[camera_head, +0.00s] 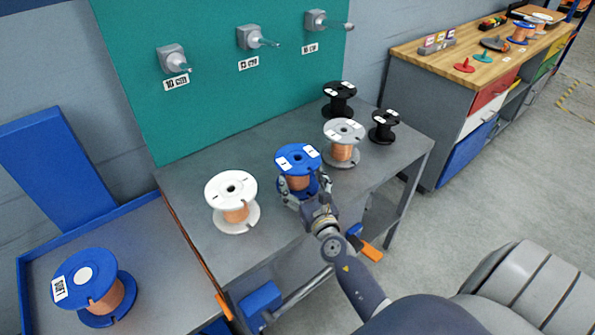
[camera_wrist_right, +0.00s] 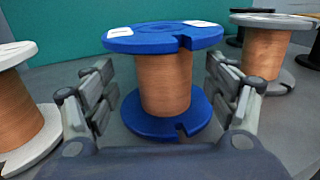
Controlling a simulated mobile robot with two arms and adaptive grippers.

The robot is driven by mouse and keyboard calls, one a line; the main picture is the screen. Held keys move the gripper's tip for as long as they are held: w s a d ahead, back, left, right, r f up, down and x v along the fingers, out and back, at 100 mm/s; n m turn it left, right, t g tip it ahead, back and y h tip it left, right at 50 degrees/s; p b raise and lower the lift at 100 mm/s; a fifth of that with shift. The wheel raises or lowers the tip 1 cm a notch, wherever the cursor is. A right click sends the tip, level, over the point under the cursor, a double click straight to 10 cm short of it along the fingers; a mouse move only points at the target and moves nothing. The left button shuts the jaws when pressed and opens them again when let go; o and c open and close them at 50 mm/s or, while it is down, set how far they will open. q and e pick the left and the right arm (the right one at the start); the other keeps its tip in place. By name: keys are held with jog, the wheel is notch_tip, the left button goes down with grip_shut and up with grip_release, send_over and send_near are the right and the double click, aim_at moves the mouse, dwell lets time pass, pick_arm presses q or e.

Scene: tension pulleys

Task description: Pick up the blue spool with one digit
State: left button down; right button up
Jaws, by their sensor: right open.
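A blue spool (camera_head: 298,158) wound with copper wire stands upright on the grey table, between a white spool and a grey spool. White labels show on its top flange. My right gripper (camera_head: 308,190) is at the near side of this spool. In the right wrist view the blue spool (camera_wrist_right: 165,80) stands between the open fingers of the right gripper (camera_wrist_right: 163,95), with gaps on both sides. Another blue spool (camera_head: 92,285) stands in the blue-edged tray area at the lower left, with a round white mark and a coded label on top. My left gripper is not seen.
A white spool (camera_head: 232,200) stands close on the left and a grey spool (camera_head: 343,142) on the right. Two black spools (camera_head: 339,99) (camera_head: 384,126) stand further back. Holders (camera_head: 172,58) stick out of the green wall panel. A wooden-topped bench (camera_head: 480,55) is at the right.

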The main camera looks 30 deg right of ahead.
jog(key=shift+w+d+r, duration=0.15)
jog(key=shift+w, duration=0.25)
jog(key=x, duration=0.4)
jog(key=shift+w+d, duration=0.15)
jog(key=shift+d, duration=0.05)
jog(key=shift+r, duration=0.1)
jog(key=shift+r, duration=0.1)
jog(key=c, duration=1.6)
